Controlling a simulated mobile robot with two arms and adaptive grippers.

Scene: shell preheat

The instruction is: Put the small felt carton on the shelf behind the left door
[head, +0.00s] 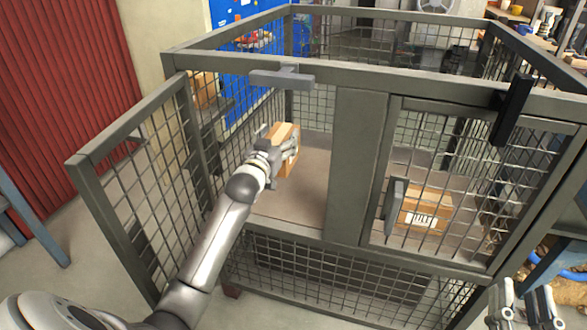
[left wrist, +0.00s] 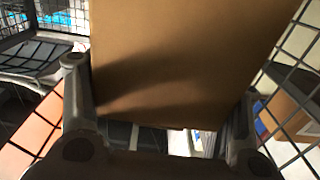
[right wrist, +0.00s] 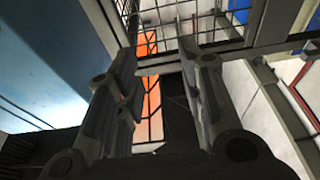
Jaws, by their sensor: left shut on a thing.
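A small tan carton (head: 283,150) is inside the left bay of the mesh cage, above or on its brown shelf (head: 300,197); I cannot tell whether it touches the shelf. My left gripper (head: 280,153) is shut on this carton, which fills the space between the fingers in the left wrist view (left wrist: 180,70). Its label is not visible. The left door (head: 114,232) stands swung open toward the left. My right gripper (head: 526,305) is open and empty, low at the right outside the cage.
The right door (head: 378,170) is shut, with a labelled carton (head: 425,208) behind its mesh. A grey post (head: 355,165) separates the bays. A top rail (head: 235,65) crosses above my left arm. Bare shelf lies in front and right of the held carton.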

